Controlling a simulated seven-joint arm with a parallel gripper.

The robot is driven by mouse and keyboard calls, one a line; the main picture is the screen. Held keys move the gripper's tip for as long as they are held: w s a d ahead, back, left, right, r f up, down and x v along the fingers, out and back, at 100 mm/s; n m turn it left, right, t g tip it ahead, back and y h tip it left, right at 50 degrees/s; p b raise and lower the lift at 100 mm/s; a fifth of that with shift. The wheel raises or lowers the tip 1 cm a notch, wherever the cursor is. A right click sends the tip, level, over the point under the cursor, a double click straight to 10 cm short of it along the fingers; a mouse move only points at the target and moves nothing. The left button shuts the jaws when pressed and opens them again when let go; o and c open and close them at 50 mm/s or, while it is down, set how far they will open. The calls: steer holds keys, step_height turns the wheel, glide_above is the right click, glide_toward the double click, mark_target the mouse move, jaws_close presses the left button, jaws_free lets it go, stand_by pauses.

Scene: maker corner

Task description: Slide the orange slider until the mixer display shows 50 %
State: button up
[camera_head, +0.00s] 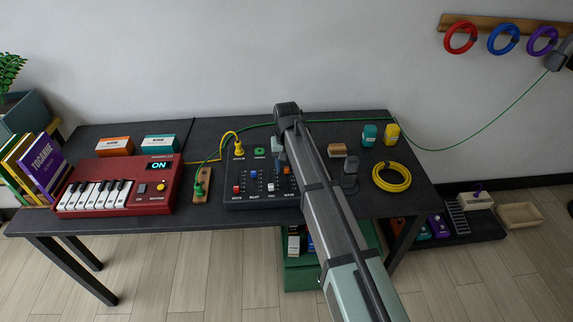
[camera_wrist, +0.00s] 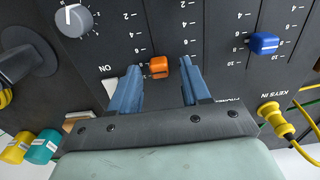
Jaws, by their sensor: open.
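The dark mixer (camera_head: 240,198) lies on the table, partly covered by my arm. Its orange slider (camera_head: 287,170) shows beside my gripper (camera_head: 280,158), and also in the wrist view (camera_wrist: 159,67). In the wrist view my gripper (camera_wrist: 161,76) is open, with one blue finger on each side of the orange slider in the picture. Small gaps show on both sides; I cannot tell the fingers' depth relative to the cap. Scale marks run along the slot. No mixer display reading is visible in either view.
A blue slider (camera_wrist: 263,43), a grey knob (camera_wrist: 74,20) and a yellow plug (camera_wrist: 276,119) are near my fingers. A red keyboard (camera_head: 115,187) reading ON stands left. A yellow cable coil (camera_head: 391,177) and teal (camera_head: 369,136) and yellow (camera_head: 391,134) containers sit right.

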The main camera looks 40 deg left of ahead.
steer(key=shift+c, duration=0.4)
jaws_close()
